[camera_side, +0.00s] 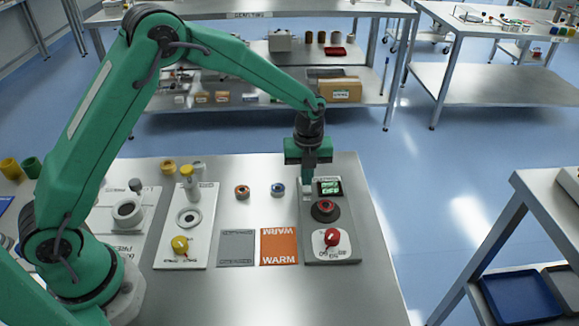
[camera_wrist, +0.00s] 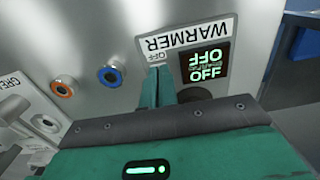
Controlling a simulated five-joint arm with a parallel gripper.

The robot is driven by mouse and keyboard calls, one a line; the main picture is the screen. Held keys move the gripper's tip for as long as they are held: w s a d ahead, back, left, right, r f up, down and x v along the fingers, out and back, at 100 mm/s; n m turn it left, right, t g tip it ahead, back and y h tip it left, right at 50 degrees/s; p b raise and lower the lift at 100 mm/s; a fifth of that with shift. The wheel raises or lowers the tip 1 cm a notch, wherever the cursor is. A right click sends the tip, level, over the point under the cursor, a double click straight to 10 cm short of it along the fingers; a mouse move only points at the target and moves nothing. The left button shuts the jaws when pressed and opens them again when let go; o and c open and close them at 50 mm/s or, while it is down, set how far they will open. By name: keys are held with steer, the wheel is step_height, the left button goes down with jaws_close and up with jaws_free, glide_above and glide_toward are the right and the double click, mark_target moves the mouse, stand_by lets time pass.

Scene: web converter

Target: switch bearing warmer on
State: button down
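The bearing warmer (camera_side: 352,250) is a grey panel at the right of the bench. It carries a dark display with green characters (camera_side: 330,187), a dark round plate with a red ring (camera_side: 323,209) and a red knob (camera_side: 332,237). In the wrist view the display (camera_wrist: 205,65) reads OFF, beside a WARMER label (camera_wrist: 187,37). My gripper (camera_side: 308,182) points down at the warmer's back left corner, left of the display. In the wrist view its fingers (camera_wrist: 158,70) are together, tips by a small OFF marking. Whether the tips touch the panel, and what lies under them, is hidden.
A orange-ringed bearing (camera_side: 242,191) and a blue-ringed bearing (camera_side: 278,190) lie left of the warmer. A grey mat (camera_side: 236,248) and an orange WARM mat (camera_side: 279,247) lie in front of them. A white panel with a yellow knob (camera_side: 180,245) stands further left.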

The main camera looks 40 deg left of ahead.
mark_target(307, 188)
steer(key=shift+s+f, duration=0.25)
steer(key=shift+s+d+r, duration=0.2)
steer(key=shift+s+d, duration=0.3)
steer(key=shift+d, duration=0.05)
steer(key=shift+w+r, duration=0.1)
steer(key=shift+r, duration=0.1)
steer(key=shift+r, duration=0.15)
step_height(307, 188, up, 14)
steer(key=shift+f, duration=0.25)
stand_by(0.6)
